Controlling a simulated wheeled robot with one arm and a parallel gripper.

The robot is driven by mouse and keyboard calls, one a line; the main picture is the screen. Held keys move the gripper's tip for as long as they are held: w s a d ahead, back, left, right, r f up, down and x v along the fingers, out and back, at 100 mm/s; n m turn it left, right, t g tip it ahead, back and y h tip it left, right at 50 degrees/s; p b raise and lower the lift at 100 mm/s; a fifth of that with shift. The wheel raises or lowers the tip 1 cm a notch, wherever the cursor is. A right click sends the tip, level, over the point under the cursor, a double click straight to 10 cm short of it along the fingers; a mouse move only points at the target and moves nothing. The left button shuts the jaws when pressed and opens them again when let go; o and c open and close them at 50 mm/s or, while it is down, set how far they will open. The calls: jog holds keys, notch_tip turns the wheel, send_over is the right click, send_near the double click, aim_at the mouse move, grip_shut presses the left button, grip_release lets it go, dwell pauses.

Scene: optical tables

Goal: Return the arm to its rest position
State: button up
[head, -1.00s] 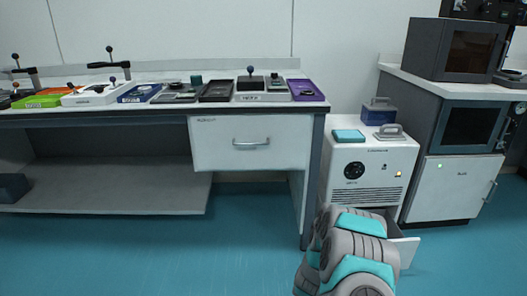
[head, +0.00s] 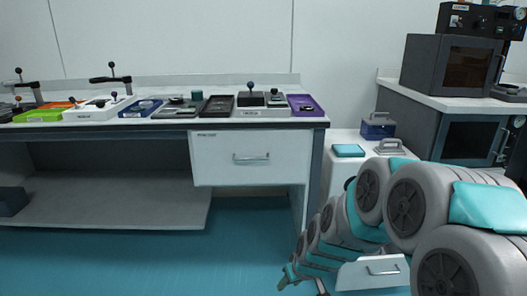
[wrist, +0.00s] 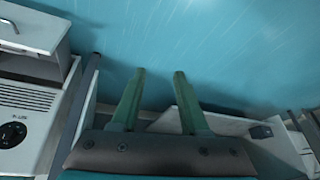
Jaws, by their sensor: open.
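My arm (head: 420,215), grey with teal panels, fills the lower right of the head view. It bends down to the left toward the floor. My gripper (wrist: 160,73) shows in the wrist view as two green fingers, apart with nothing between them, over the teal floor. In the head view only part of it shows at the bottom edge, left of the open drawer.
A white unit (head: 341,170) stands behind my arm, its low drawer (head: 375,272) pulled out close to the arm; the drawer also shows in the wrist view (wrist: 30,28). The long bench (head: 255,160) stands left. Floor (head: 150,262) in front is clear.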

jog(key=s+d+r+m+g, duration=0.1)
jog(key=s+d+r+g, duration=0.1)
jog(key=s, duration=0.8)
jog(key=s+d+r+m+g+h, duration=0.1)
jog(key=s+r, duration=0.4)
jog(key=s, duration=0.5)
jog(key=s+d+r+m+g+h, duration=0.1)
jog(key=s+d+r+m+g, duration=0.1)
jog(key=s, duration=0.9)
jog(key=d+r+g, duration=0.1)
jog(key=d+r, duration=0.1)
jog(key=d, duration=0.1)
